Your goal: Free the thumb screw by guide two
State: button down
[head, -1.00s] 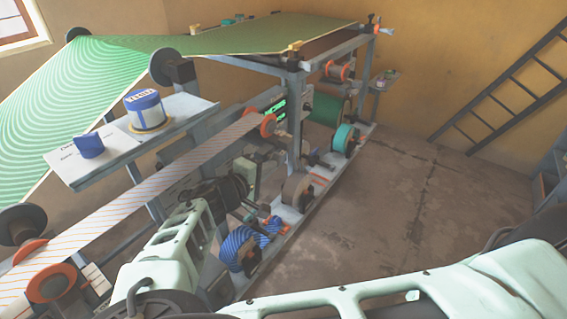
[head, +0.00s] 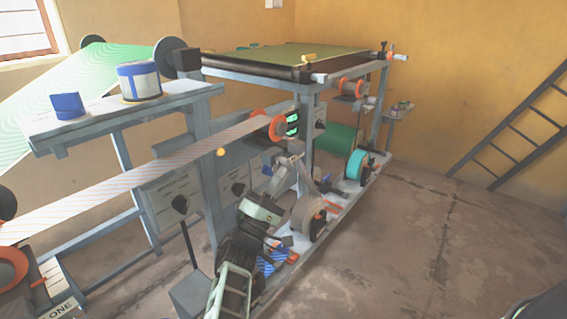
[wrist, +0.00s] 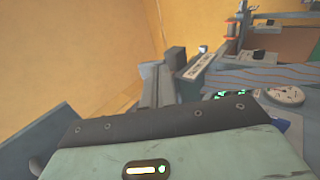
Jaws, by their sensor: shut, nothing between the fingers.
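The orange-striped web (head: 150,172) runs up from a lower-left guide, whose label ends in ONE, to an orange-flanged roller (head: 262,126) beside a green-lit display (head: 292,124). I cannot read a label for guide two, and I cannot make out its thumb screw for certain. A small yellow-orange knob (head: 220,152) shows at the web's lower edge. My gripper (head: 287,163) is shut and empty, below and right of the orange-flanged roller, apart from the knob. In the wrist view my pale green wrist housing fills the bottom; the striped web (wrist: 265,77) shows at right.
Black-knobbed levers stand below the web. A teal reel (head: 355,164) and a brown reel (head: 303,213) sit on the lower rail.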

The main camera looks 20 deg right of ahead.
jog(key=shift+w+d+f+t+h+b, duration=0.2)
jog(key=shift+d+t+h+b, duration=0.1)
jog(key=shift+h+b, duration=0.15)
dwell(0.4)
jog(key=shift+f, duration=0.1)
